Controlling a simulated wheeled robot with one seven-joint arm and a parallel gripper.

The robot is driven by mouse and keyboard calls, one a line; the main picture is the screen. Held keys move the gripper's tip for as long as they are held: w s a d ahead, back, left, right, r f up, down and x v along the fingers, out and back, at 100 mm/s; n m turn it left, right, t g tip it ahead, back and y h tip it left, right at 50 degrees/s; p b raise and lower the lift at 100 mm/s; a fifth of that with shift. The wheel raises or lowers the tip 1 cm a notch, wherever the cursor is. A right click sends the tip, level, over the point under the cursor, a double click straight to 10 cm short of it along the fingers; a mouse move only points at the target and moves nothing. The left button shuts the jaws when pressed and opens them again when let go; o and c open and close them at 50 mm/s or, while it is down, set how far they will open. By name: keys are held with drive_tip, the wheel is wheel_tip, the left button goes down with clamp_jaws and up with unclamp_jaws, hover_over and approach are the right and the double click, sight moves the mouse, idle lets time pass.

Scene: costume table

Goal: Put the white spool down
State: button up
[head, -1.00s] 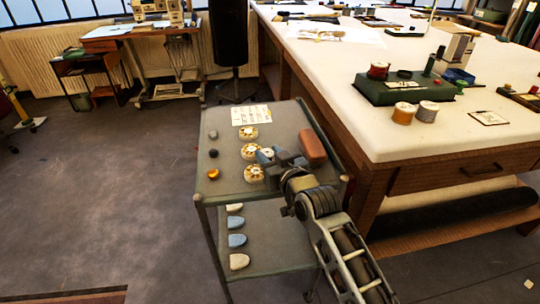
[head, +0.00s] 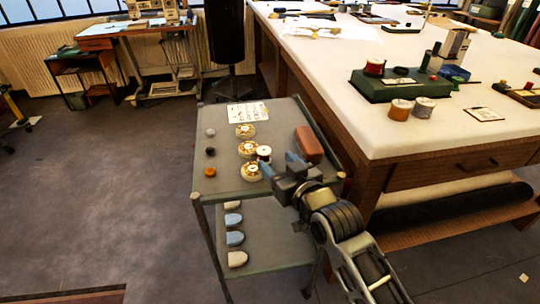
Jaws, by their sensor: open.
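The white spool (head: 264,152) stands upright on the grey top of the trolley (head: 222,177), close against the right side of the middle round button-like dish (head: 247,148). I cannot tell whether it touches that dish. My gripper (head: 278,161) is open just to the right of and nearer than the spool, its fingers pointing toward it. The spool is outside the grip, with a small part of its lower side hidden by the near finger.
Two more round dishes (head: 245,130) (head: 251,172) stand in line with the middle one. A brown block (head: 309,144) lies to the right, a white card (head: 247,112) behind. Small dark and orange pieces (head: 210,171) line the left edge. A large white-topped table (head: 400,130) stands at right.

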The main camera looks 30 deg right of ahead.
drive_tip(key=s, duration=0.5)
drive_tip(key=shift+s+a+r, duration=0.1)
drive_tip(key=shift+s+r, duration=0.2)
drive_tip(key=shift+r, duration=0.1)
drive_tip(key=s+a+f, duration=0.1)
drive_tip(key=s, duration=1.4)
drive_tip(key=s+a+f+g, duration=0.1)
drive_tip(key=s+a, duration=0.1)
drive_tip(key=s, duration=1.3)
drive_tip(key=shift+n+y, duration=0.3)
drive_tip(key=shift+o, duration=0.6)
drive_tip(key=s+a+r, duration=0.1)
drive_tip(key=s+r, duration=0.3)
drive_tip(key=s, duration=0.3)
drive_tip(key=shift+s+a+r, duration=0.15)
drive_tip(key=shift+s+a, duration=0.05)
drive_tip(key=shift+s, duration=0.1)
drive_tip(key=shift+c, duration=0.3)
